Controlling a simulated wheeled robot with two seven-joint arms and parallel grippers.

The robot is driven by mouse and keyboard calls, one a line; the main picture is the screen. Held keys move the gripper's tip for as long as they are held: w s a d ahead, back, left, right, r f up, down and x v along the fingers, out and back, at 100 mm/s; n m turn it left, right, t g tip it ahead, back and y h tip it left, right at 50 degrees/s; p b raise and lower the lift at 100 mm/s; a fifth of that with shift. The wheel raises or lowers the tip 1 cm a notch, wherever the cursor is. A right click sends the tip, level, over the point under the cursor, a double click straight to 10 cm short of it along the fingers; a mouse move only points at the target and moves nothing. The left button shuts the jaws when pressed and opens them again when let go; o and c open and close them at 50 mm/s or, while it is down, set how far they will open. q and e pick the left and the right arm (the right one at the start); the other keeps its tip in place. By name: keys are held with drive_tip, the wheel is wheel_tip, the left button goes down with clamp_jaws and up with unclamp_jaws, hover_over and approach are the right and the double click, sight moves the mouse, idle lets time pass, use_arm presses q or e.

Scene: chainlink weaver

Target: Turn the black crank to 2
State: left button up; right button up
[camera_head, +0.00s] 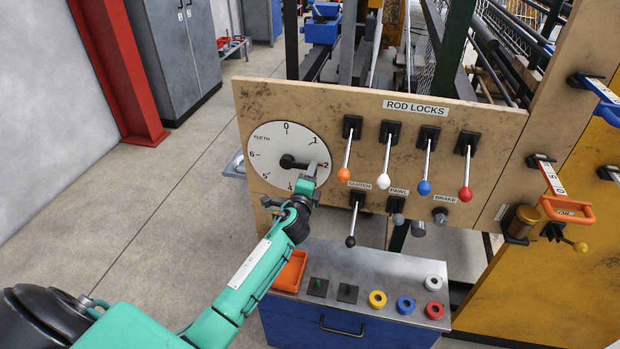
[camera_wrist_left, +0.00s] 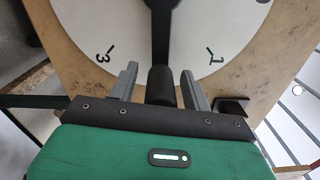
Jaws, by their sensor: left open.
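The black crank (camera_head: 296,163) sits on a white round dial (camera_head: 265,144) marked TEETH, with numbers around its rim. Its arm points right, toward the 2. In the left wrist view the crank's dark knob (camera_wrist_left: 160,86) lies between the 3 and the 1, and the number behind it is hidden. My left gripper (camera_head: 311,170) is at the dial's right side, at the crank's outer end. Its fingers (camera_wrist_left: 161,85) are open, one on each side of the knob, with small gaps showing. My right gripper is not in view.
Right of the dial, the tan panel (camera_head: 300,98) carries rod lock levers with orange, white, blue and red knobs, and a clutch lever (camera_head: 353,220) below. A blue cabinet (camera_head: 345,325) with an orange tray (camera_head: 290,272) and coloured rings stands under it. Floor is clear at left.

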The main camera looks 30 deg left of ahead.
use_arm(q)
drive_tip(key=shift+s, duration=0.1)
drive_tip(key=b+v, duration=0.2)
drive_tip(key=v, duration=1.1)
drive_tip(key=shift+s, duration=0.35)
drive_tip(key=shift+f, duration=0.1)
